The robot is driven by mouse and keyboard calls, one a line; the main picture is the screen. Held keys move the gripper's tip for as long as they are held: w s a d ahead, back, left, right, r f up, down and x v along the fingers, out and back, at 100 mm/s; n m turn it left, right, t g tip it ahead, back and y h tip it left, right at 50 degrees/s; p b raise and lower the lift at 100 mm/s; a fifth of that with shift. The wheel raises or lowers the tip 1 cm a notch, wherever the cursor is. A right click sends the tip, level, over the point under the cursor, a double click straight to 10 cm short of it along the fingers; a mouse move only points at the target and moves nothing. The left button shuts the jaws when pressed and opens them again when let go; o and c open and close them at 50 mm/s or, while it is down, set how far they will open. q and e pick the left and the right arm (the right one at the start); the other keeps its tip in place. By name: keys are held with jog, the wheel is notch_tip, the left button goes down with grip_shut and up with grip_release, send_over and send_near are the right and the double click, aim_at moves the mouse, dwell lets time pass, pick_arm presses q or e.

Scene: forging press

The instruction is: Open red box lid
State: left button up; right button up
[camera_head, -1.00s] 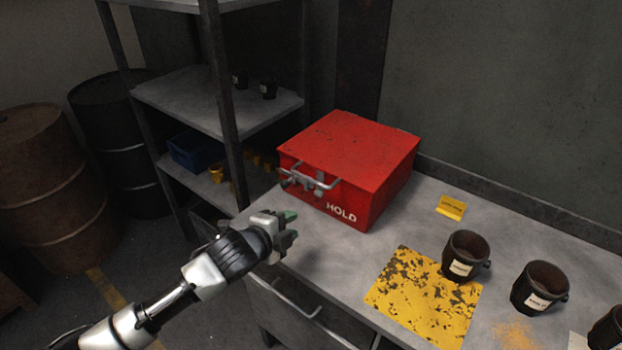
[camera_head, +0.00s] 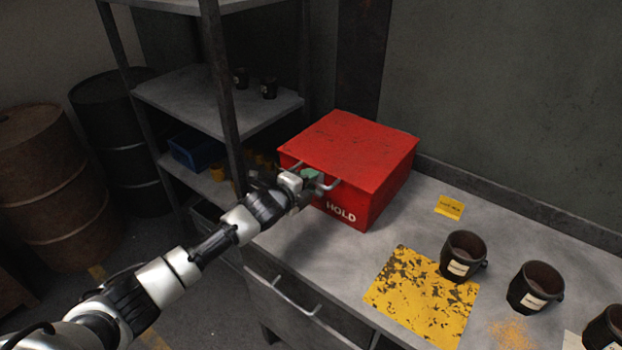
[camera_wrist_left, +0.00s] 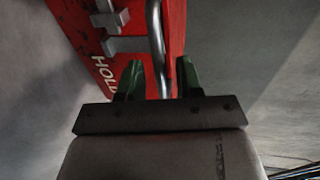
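The red box (camera_head: 357,158) stands on the grey bench with its lid (camera_head: 350,143) shut and the word HOLD on its front. A metal bar handle (camera_head: 331,186) sticks out from its front; the gripper hides part of it. My left gripper (camera_head: 312,177) is at this handle. In the left wrist view its green fingertips (camera_wrist_left: 159,80) are apart, one on each side of the handle bar (camera_wrist_left: 156,45), with gaps visible. A metal latch (camera_wrist_left: 112,32) shows on the red front there. My right gripper is not in view.
A yellow worn mat (camera_head: 420,296), dark mugs (camera_head: 465,256) and a yellow card (camera_head: 450,207) lie on the bench right of the box. A shelf rack (camera_head: 228,100) stands close on the left. A drawer handle (camera_head: 285,297) juts from the bench front.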

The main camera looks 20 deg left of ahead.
pick_arm(q)
jog(key=shift+w+d+f, duration=0.15)
jog(key=shift+w+d, duration=0.1)
jog(key=shift+w, duration=0.3)
jog(key=shift+c, duration=0.3)
grip_shut()
